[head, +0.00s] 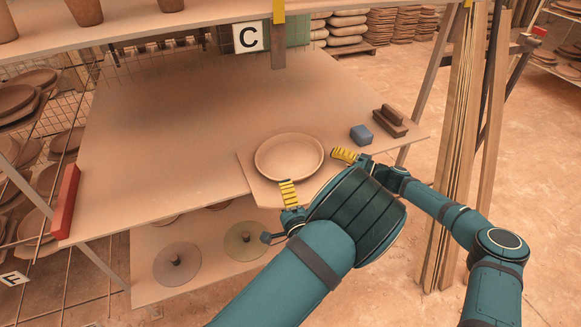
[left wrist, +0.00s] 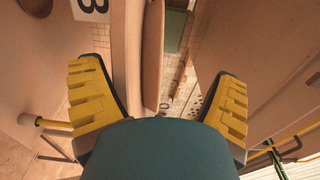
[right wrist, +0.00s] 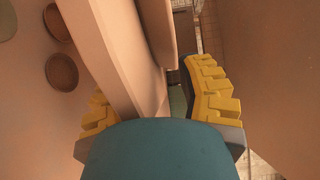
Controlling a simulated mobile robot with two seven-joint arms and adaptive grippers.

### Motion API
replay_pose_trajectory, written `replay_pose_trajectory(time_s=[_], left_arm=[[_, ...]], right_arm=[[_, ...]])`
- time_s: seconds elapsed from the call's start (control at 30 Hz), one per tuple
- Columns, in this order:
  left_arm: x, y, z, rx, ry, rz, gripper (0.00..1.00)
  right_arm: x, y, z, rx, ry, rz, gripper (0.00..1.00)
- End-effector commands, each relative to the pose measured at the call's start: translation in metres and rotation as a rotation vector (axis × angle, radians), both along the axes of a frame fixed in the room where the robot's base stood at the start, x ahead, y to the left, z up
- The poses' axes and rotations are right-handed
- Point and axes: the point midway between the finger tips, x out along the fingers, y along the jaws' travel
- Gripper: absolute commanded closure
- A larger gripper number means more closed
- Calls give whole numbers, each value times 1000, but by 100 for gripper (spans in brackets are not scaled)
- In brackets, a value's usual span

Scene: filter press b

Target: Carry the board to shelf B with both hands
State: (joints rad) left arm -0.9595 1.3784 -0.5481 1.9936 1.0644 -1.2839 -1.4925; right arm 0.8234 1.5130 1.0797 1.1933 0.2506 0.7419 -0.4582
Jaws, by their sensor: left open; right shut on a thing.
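The board (head: 249,172) is a flat tan sheet at the front edge of the middle shelf, with a round clay dish (head: 290,157) on it. I cannot tell whether it rests fully on the shelf. My left gripper (head: 287,212) is open at the board's front left. In the left wrist view the board (left wrist: 131,60) and the dish (left wrist: 153,50) stand between its spread fingers. My right gripper (head: 347,157) is shut on the board's right side. In the right wrist view one finger is partly hidden behind the board (right wrist: 110,60). A letter B sign (left wrist: 90,5) shows in the left wrist view.
A blue block (head: 361,134) and a brown brush-like tool (head: 390,122) lie right of the board. The middle shelf (head: 180,120) is bare behind and left of it. Timber planks (head: 465,130) stand at right.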

Motion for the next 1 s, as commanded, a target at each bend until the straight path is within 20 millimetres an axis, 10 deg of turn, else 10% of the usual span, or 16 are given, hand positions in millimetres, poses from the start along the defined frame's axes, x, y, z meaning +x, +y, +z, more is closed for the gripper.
replay_pose_trajectory(time_s=[0.5,0.93,1.0], left_arm=[[-88,-31,0,2,2,-3,11],[-98,-33,0,1,3,-1,11],[-98,-33,0,1,3,-1,11]], right_arm=[[0,0,2,1,-2,1,66],[0,0,2,1,-2,1,66],[0,0,2,1,-2,1,32]])
